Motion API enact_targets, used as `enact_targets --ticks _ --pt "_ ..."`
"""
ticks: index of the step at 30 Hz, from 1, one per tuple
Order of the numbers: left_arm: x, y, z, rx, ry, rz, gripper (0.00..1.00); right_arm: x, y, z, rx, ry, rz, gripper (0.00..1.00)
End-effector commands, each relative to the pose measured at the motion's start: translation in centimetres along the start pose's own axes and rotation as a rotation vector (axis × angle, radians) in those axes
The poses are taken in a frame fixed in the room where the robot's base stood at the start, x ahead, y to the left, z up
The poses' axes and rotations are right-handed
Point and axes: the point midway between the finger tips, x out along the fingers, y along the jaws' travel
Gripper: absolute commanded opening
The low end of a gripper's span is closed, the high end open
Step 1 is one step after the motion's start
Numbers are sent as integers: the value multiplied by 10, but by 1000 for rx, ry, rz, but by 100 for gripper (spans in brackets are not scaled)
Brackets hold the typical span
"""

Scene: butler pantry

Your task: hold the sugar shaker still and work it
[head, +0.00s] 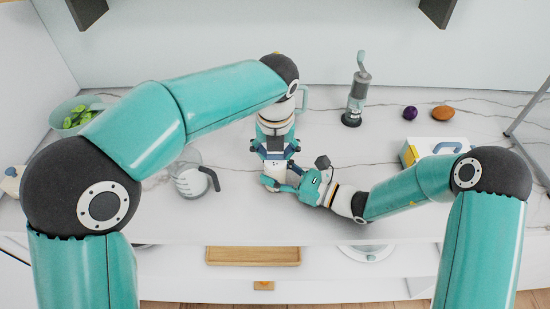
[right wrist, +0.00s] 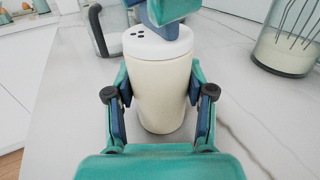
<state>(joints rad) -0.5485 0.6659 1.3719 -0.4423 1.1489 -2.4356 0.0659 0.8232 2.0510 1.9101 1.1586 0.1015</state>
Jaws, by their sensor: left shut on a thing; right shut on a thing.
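The sugar shaker (right wrist: 160,88) is a cream cylinder with a white cap (right wrist: 138,40) that has a few dark holes. It stands upright on the counter and shows only partly in the head view (head: 275,173), below my left gripper. My right gripper (head: 280,182) comes from the right and is shut on the shaker's body, with one finger on each side in the right wrist view (right wrist: 160,95). My left gripper (head: 273,153) reaches down from above and is shut on the cap. In the right wrist view its finger (right wrist: 165,25) hides part of the cap.
A glass jug (head: 190,182) with white contents stands close on the left. A teal-and-grey grinder (head: 355,95), a purple ball (head: 410,113), an orange-brown oval thing (head: 443,113) and a yellow-and-white box (head: 430,150) are to the right. A bowl of green pieces (head: 70,118) is far left.

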Motion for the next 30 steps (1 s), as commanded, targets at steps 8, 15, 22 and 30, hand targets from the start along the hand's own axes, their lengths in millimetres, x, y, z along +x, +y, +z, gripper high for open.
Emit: enact_targets --ticks 8,15,22,30 --pt "-11 0 3 0 1 2 34 0 1 1 -2 -4 2 0" --pt "-32 0 7 0 0 0 33 0 0 1 -2 -3 1 0" --pt "-50 0 10 0 -1 0 33 0 0 1 -1 -2 0 0" --pt "-59 0 12 1 1 0 33 0 0 0 -1 -1 0 0"
